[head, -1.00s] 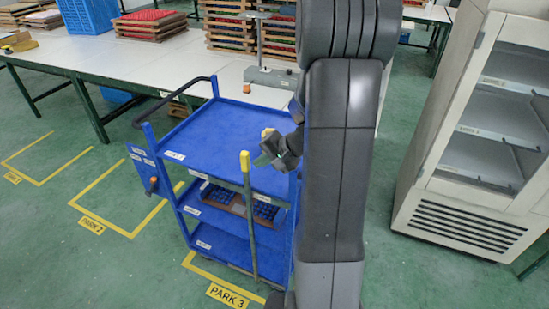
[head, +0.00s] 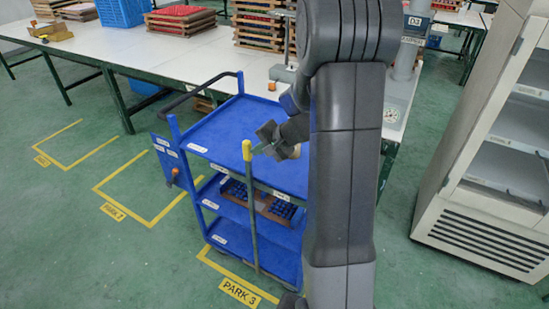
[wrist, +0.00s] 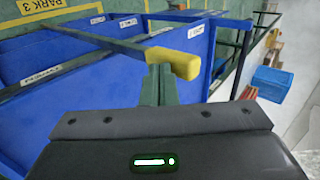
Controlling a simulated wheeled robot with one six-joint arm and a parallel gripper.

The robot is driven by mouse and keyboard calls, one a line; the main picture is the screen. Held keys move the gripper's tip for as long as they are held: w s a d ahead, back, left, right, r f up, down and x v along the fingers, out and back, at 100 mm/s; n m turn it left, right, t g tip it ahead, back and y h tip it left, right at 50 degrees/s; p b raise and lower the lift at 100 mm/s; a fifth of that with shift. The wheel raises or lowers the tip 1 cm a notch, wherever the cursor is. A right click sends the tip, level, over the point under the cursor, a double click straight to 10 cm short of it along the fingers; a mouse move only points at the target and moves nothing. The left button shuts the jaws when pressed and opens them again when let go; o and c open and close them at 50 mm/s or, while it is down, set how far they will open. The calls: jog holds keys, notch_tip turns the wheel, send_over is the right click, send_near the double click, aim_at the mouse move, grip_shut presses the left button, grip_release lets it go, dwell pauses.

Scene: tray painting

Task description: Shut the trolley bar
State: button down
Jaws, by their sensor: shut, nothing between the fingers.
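The blue trolley (head: 262,111) stands left of my arm in the head view, with several shelves. The bar (head: 253,215) is a grey-green pole with a yellow end (head: 247,150). It looks upright in front of the trolley's near side, and its end rises by the top shelf. In the wrist view the bar (wrist: 100,41) runs in from the left to its yellow end (wrist: 183,64). My gripper (head: 257,150) is shut and empty beside the yellow end. Its fingers (wrist: 158,85) are very close to that end; I cannot tell if they touch it.
A brown rack with blue pieces (head: 262,200) is on a lower shelf. A long white table (head: 165,62) stands behind the trolley, and a pale cabinet (head: 470,215) is at right. Green floor with yellow parking marks (head: 150,195) is clear at left.

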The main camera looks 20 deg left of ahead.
jog(key=a, duration=0.7)
jog(key=shift+w+a, duration=0.3)
jog(key=shift+r, duration=0.15)
jog(key=shift+b, duration=0.35)
